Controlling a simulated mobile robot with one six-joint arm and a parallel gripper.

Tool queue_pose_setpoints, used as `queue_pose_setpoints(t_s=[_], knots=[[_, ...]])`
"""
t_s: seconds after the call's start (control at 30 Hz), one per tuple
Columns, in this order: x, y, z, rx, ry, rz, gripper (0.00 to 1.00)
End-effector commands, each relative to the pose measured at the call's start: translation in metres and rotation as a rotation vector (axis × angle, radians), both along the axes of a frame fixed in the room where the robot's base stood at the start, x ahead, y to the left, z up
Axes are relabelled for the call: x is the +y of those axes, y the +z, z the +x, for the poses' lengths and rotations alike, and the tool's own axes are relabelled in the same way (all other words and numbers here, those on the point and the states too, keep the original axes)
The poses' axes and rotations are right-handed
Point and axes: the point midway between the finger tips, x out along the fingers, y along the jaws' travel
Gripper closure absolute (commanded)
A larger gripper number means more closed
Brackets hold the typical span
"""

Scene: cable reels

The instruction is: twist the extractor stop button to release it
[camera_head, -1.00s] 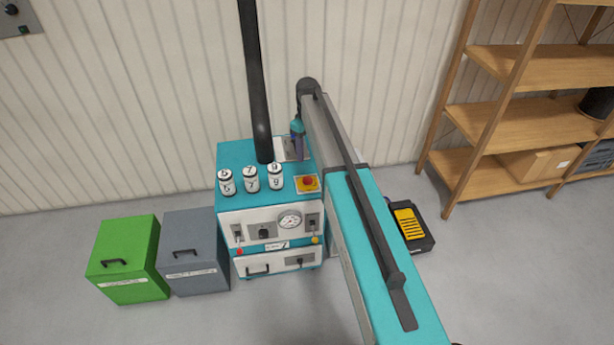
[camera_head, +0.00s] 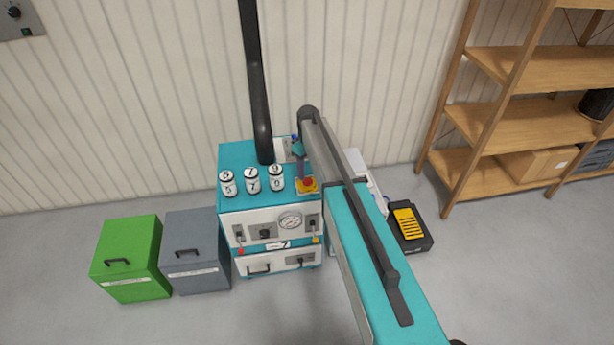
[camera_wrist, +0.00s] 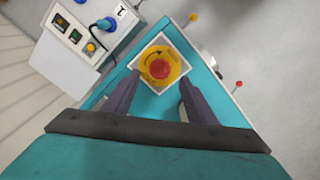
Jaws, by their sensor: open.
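The extractor stop button is a red mushroom button (camera_wrist: 160,70) on a yellow round plate with an arrow, set on a white square. It sits on the front right of the teal top of the extractor cabinet (camera_head: 243,154). In the head view the red button (camera_head: 308,183) is partly covered by my gripper (camera_head: 301,177). In the wrist view my gripper (camera_wrist: 152,85) is open, one finger on each side below the button in the picture. Nothing is between the fingers except the view of the button. I cannot tell whether they touch it.
Several white numbered canisters (camera_head: 252,180) stand left of the button. A black pipe (camera_head: 256,85) rises behind them. The cabinet front carries a gauge (camera_head: 290,221) and switches. A box with a blue plug (camera_wrist: 105,24) shows in the wrist view. Green (camera_head: 131,258) and grey (camera_head: 194,250) bins stand left.

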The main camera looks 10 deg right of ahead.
Motion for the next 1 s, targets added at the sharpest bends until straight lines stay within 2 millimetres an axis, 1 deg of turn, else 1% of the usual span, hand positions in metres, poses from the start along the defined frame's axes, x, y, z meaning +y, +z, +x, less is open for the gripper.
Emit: queue_pose_setpoints(t_s=[0.2,0.43,0.6,0.87,0.9,0.97,1.0], knots=[[0.0,-0.025,0.0,0.001,0.0,0.0,0.48],[0.0,-0.044,0.0,0.0,0.0,0.0,0.48],[-0.001,-0.05,0.0,0.0,-0.001,0.0,0.48],[-0.001,-0.051,0.0,0.0,-0.001,0.0,0.48],[-0.001,-0.051,0.0,0.0,-0.001,0.0,0.52],[-0.001,-0.051,0.0,0.0,-0.001,0.0,0.62],[-0.001,-0.051,0.0,0.0,-0.001,0.0,0.69]])
